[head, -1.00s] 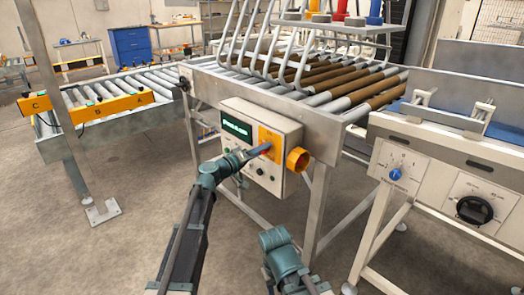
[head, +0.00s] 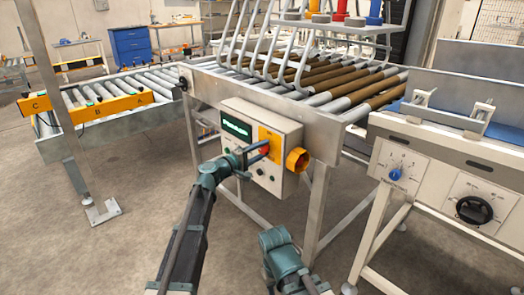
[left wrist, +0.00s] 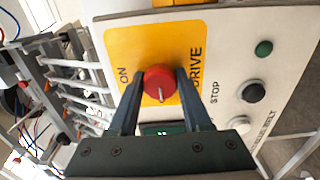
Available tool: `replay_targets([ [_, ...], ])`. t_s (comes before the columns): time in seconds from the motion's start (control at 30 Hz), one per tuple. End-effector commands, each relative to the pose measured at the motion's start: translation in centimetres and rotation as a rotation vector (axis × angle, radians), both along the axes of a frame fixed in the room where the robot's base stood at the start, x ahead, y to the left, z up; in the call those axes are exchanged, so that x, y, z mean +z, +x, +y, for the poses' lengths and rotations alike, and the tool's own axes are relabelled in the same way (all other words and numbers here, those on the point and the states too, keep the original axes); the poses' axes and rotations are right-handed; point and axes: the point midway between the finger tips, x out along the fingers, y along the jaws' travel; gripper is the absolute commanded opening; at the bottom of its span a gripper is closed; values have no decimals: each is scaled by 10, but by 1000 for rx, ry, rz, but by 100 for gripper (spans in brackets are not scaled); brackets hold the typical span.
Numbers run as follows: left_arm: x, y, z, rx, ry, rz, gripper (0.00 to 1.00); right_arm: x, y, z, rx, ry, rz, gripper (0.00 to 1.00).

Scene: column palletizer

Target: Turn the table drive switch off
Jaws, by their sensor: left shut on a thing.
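The drive switch is a red round knob (left wrist: 164,80) on a yellow plate (left wrist: 118,42) marked ON and DRIVE. A pale pointer line on the knob points down in the left wrist view, not at the ON mark on its left. My left gripper (head: 263,149) is shut on this knob, one finger on each side of it. In the head view, the plate (head: 270,135) sits on the front of a pale control box (head: 283,125) with a green display (head: 236,129). The right arm shows at the bottom, but its gripper fingers do not.
Green, black and white buttons (left wrist: 252,93) lie beside the plate. A roller table (head: 330,125) stands behind the box. A bench with a blue knob (head: 395,174) stands at the right.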

Motion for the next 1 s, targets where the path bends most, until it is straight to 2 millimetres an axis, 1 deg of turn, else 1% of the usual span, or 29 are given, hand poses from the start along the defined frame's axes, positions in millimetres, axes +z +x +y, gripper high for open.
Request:
replay_targets([
  [0.5,0,0,1,1,-12,15,0,0,0,0,0,0,0,50],
  [0.53,0,0,1,1,-12,15,50,0,0,0,0,0,0,50],
  [0.67,0,0,1,1,-11,14,74,0,0,0,0,0,0,50],
  [0.7,0,0,1,1,-11,14,79,0,0,0,0,0,0,50],
  [1.0,0,-1,1,1,-11,13,79,0,0,0,0,0,0,50],
])
